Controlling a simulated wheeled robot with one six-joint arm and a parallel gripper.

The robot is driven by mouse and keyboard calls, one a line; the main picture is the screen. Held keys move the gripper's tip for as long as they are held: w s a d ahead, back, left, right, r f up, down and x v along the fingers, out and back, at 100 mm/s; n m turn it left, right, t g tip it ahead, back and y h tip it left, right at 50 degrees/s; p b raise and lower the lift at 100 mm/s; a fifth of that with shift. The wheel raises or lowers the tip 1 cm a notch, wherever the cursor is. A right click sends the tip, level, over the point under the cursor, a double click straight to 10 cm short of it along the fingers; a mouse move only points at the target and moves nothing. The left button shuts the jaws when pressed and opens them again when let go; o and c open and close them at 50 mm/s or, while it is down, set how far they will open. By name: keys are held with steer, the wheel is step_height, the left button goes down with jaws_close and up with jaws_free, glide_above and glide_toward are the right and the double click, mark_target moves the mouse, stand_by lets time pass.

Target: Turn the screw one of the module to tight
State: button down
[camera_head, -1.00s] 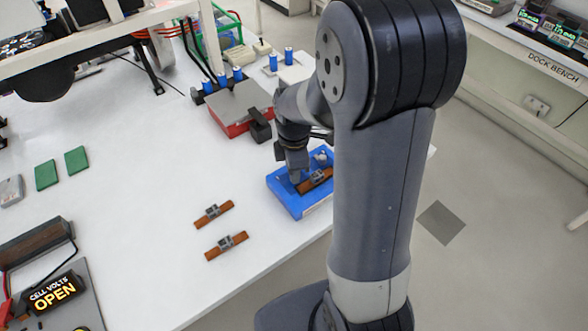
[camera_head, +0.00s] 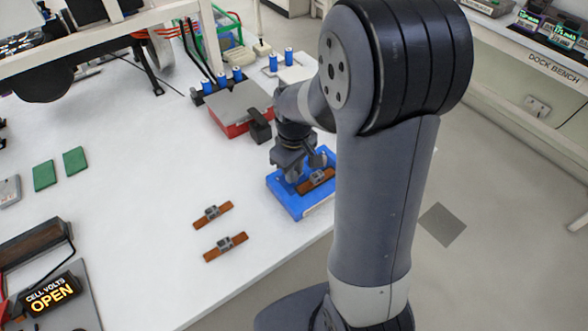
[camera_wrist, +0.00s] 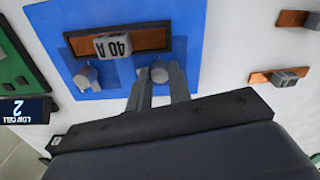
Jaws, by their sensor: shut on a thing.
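The blue module (camera_head: 287,200) lies on the white table near its front edge; it also fills the upper middle of the wrist view (camera_wrist: 76,49). A brown fuse bar with a grey block marked 40 A (camera_wrist: 115,45) lies across it. Two grey screw knobs show in the wrist view, a left one (camera_wrist: 86,77) and a right one (camera_wrist: 158,73). My gripper (camera_wrist: 159,82) points at the module, its fingers shut on the right knob's two sides. In the head view my gripper (camera_head: 305,172) is low over the module. I see no label telling which screw is one.
Two loose brown fuse bars (camera_head: 213,214) (camera_head: 226,246) lie left of the module. A red box with a grey top (camera_head: 237,110) and a black block (camera_head: 259,125) stand behind it. Green cards (camera_head: 75,160) lie far left. The table between is clear.

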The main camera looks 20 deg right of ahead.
steer(key=m, duration=0.4)
steer(key=shift+m, duration=0.3)
steer(key=m, duration=1)
steer(key=shift+m+b, duration=0.3)
steer(key=shift+m, duration=0.1)
steer(key=m, duration=0.4)
steer(key=shift+m, duration=0.3)
steer(key=c, duration=1.3)
jaws_free()
step_height(320, 180, up, 11)
